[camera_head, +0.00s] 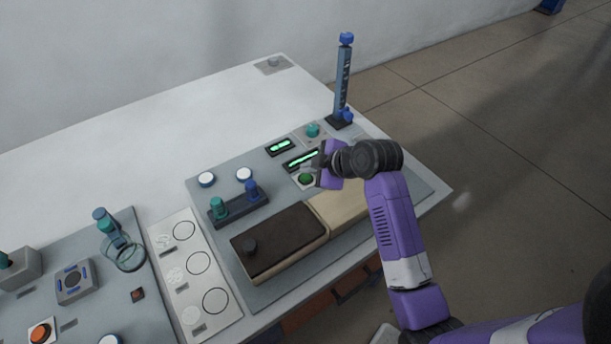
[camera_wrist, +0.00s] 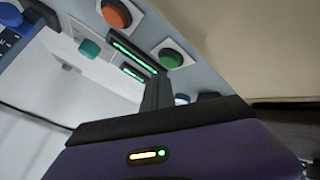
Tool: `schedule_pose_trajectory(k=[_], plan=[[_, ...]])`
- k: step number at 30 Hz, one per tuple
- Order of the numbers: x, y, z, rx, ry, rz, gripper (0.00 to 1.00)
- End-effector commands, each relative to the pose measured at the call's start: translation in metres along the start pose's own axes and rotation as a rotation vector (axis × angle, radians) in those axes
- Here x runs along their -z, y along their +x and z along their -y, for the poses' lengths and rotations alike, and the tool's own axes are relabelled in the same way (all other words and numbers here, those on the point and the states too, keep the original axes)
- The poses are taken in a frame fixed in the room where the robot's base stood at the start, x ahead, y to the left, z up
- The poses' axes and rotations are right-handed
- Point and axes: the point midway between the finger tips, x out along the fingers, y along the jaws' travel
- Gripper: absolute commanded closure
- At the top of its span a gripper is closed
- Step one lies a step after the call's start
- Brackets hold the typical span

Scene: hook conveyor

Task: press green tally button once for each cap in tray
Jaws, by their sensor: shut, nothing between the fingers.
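The green button (camera_head: 306,179) is on the grey panel, just below the tip of my gripper (camera_head: 315,166) in the head view. In the wrist view the green button (camera_wrist: 172,58) sits on a pale plate, ahead and slightly right of the shut fingers (camera_wrist: 156,93). A small gap shows between fingertips and button there; contact is not seen. A dark rack (camera_head: 238,205) holds a teal piece (camera_head: 219,206) and a blue piece (camera_head: 252,190). I cannot tell whether these are the caps, and no other tray of caps is clear.
A brown lidded box (camera_head: 280,243) with a black knob stands beside a beige block (camera_head: 339,205). Lit green displays (camera_head: 301,159), a teal knob (camera_head: 313,130) and a blue column (camera_head: 343,80) lie behind. The wrist view also shows an orange button (camera_wrist: 116,13).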

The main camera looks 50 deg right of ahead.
Motion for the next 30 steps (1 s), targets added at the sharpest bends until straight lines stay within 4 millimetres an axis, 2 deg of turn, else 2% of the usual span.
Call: schedule_pose_trajectory(k=[30], plan=[[-0.0044,0.0061,0.0046,0.000,0.000,0.000,1.00]])
